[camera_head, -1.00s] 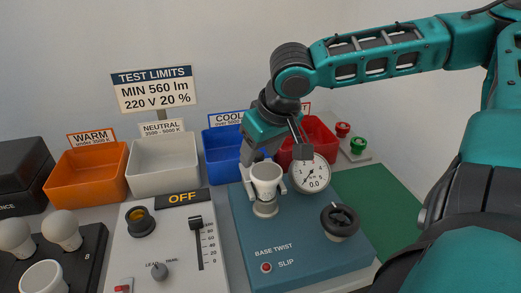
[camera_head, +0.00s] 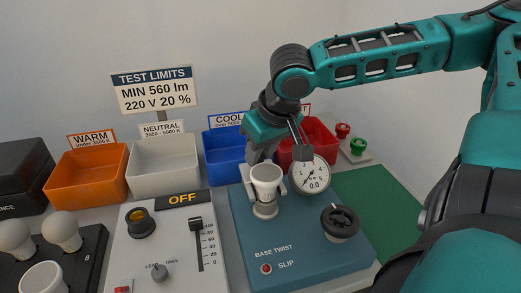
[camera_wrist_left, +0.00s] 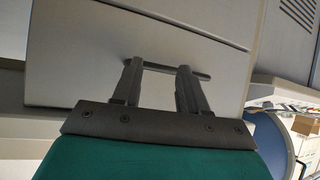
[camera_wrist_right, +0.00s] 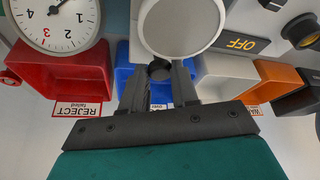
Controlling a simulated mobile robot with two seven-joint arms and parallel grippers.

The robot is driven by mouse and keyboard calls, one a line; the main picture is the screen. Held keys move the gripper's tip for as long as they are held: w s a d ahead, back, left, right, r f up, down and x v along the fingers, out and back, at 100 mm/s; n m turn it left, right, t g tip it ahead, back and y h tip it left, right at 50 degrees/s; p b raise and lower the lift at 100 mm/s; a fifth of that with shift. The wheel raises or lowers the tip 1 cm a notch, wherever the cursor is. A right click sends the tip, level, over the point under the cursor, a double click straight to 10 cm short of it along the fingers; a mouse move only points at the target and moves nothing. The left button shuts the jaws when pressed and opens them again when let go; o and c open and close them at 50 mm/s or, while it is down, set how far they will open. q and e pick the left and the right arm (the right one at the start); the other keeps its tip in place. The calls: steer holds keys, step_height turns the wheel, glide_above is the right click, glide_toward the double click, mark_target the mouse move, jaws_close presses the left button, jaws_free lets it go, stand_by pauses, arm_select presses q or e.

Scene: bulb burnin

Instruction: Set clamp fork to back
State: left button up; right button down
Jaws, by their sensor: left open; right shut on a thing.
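The clamp fork shows as grey prongs (camera_head: 283,187) beside a white cup-shaped socket (camera_head: 266,174) on the blue base-twist unit (camera_head: 310,250). My right gripper (camera_head: 254,157) reaches down behind the socket. In the right wrist view its fingers (camera_wrist_right: 158,78) are shut around a dark round part (camera_wrist_right: 159,68), which seems to be the fork's handle, just behind the white socket rim (camera_wrist_right: 182,50). The join between handle and prongs is hidden. My left gripper (camera_wrist_left: 157,70) is open in front of a pale drawer front with a bar handle (camera_wrist_left: 165,69); I cannot tell whether it touches.
A dial gauge (camera_head: 309,174) and a black knob (camera_head: 340,220) are on the unit. Orange (camera_head: 87,178), white (camera_head: 165,168), blue (camera_head: 222,158) and red (camera_head: 318,140) bins stand behind. A green mat (camera_head: 378,205) at right is clear.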

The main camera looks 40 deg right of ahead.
arm_select(q)
steer(key=shift+s+a+p, duration=0.25)
steer(key=shift+s+p, duration=0.05)
steer(key=shift+p, duration=0.15)
arm_select(e)
steer(key=w+d, duration=0.1)
steer(key=w, duration=0.2)
steer(key=w+d, duration=0.1)
steer(key=shift+w+d, duration=0.3)
steer(key=shift+r, duration=0.1)
steer(key=c, duration=0.9)
jaws_free()
steer(key=shift+w, duration=0.1)
arm_select(q)
steer(key=shift+w+d+r, duration=0.1)
arm_select(e)
steer(key=shift+o, duration=0.3)
arm_select(q)
steer(key=shift+s+a+r+y+p, duration=0.2)
steer(key=shift+a+r+p, duration=0.25)
steer(key=shift+p, duration=0.5)
steer(key=shift+s+a+r+y+p, duration=0.25)
steer(key=shift+a+p, duration=0.2)
steer(key=shift+p, duration=0.5)
arm_select(e)
steer(key=v, duration=1.2)
steer(key=shift+s+r, duration=0.25)
steer(key=shift+r, duration=0.1)
